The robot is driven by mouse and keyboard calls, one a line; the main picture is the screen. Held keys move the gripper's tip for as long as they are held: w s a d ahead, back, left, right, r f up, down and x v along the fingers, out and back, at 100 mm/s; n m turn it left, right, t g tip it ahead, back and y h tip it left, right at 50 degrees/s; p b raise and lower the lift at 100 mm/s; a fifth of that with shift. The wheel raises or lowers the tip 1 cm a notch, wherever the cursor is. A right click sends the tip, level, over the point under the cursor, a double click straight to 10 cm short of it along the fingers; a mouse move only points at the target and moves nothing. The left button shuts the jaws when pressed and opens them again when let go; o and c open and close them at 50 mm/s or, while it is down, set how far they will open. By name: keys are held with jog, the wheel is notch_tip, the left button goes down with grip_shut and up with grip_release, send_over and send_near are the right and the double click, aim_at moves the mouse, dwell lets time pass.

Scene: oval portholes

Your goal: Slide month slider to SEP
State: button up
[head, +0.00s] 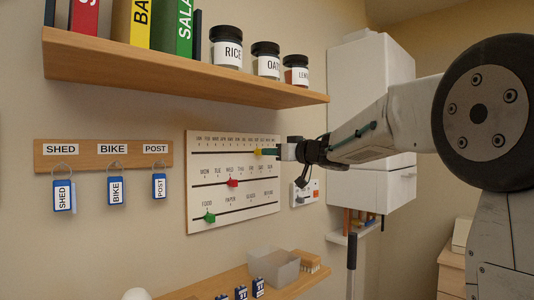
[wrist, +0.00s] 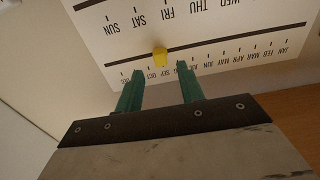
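The month slider is a yellow knob (head: 258,152) on the top slot of the white calendar board (head: 240,220), toward the right end. In the wrist view, which shows the board upside down, the yellow knob (wrist: 159,57) sits near the SEP and OCT labels; I cannot tell exactly which mark it is on. My gripper (wrist: 158,80) has its two green fingers apart, one on each side of the knob's line, with nothing between them that I can see held. In the head view my gripper (head: 272,152) is at the board's right edge, close to the knob.
The board also carries a red knob (head: 233,183) on the weekday slot and a green knob (head: 209,218) on the lowest slot. A shelf with jars (head: 180,75) hangs above. A wall socket (head: 305,193) is to the right, and a key rack (head: 100,153) to the left.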

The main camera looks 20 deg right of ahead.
jog(key=v, duration=0.3)
dwell(0.5)
